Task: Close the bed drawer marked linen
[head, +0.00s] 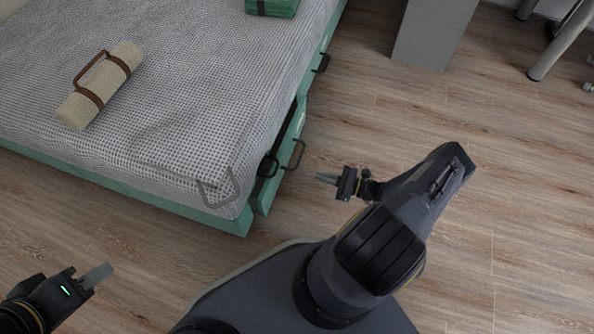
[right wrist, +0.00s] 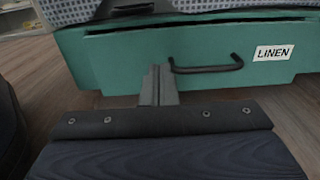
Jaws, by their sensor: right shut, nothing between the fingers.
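The linen drawer (right wrist: 120,60) has a green front with a black bar handle (right wrist: 208,69) and a white LINEN label (right wrist: 270,53). In the head view the drawer front (head: 294,125) stands a little out from the bed's side, with a narrow gap behind it. Its handle (head: 298,155) faces the floor space on the right. My right gripper (head: 326,178) is shut and empty, just right of the handle. In the right wrist view its fingertips (right wrist: 158,84) are in front of the drawer front, left of the handle; contact cannot be told. My left gripper (head: 98,275) is at lower left, away from the drawer.
The bed (head: 190,90) has a grey checked cover, a rolled beige blanket (head: 100,85) with brown straps and a green item (head: 272,7). Another dark handle (head: 321,63) is farther along the bed's side. A grey panel (head: 433,35) stands at the back.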

